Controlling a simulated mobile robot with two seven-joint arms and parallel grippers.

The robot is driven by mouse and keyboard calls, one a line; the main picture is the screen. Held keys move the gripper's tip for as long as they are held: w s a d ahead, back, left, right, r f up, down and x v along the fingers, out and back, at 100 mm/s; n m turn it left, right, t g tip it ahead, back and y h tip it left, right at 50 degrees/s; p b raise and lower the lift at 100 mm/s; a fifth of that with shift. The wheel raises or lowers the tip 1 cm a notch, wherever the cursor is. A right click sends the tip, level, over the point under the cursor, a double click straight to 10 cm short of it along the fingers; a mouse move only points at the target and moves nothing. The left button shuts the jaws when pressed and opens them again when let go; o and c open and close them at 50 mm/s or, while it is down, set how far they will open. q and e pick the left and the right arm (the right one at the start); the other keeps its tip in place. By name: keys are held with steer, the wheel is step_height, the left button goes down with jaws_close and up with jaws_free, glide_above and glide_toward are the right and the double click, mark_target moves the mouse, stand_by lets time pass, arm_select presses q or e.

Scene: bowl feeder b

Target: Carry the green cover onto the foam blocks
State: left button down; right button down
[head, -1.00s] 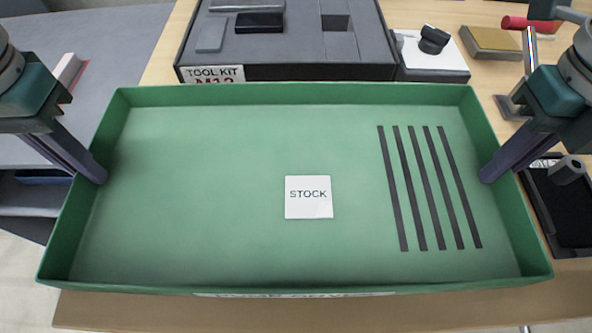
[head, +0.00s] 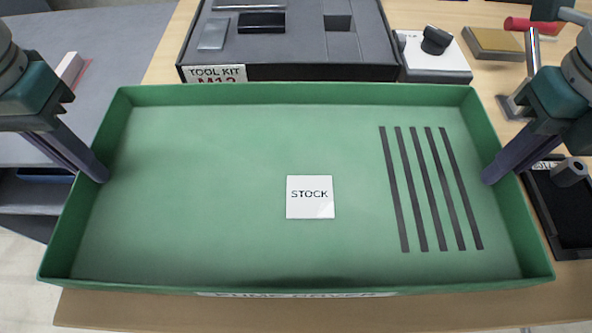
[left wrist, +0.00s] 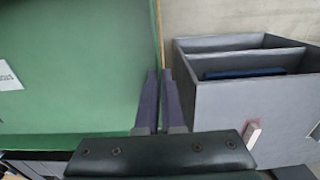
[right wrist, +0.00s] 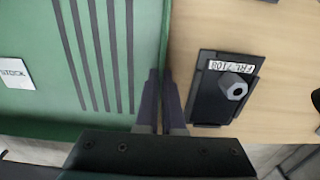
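The green cover (head: 220,200) is a wide shallow tray shape with raised walls, a white STOCK label and several dark stripes. It fills the middle of the head view and looks level. My left gripper (head: 100,172) is shut on its left wall; in the left wrist view the fingers (left wrist: 160,78) straddle the rim. My right gripper (head: 490,175) is shut on its right wall, and the right wrist view shows those fingers (right wrist: 162,78) at the rim. I see no foam blocks; whatever lies under the cover is hidden.
A dark tool kit case (head: 290,62) lies just behind the cover. A white box with a black knob (head: 436,66) and a yellow-brown block (head: 493,43) stand at the back right. A black tray with a grey nut (right wrist: 233,86) lies right of the cover. A grey bin (left wrist: 240,105) stands left.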

arm_select(q)
steer(key=shift+r, duration=0.2)
arm_select(e)
steer(key=shift+r, duration=0.2)
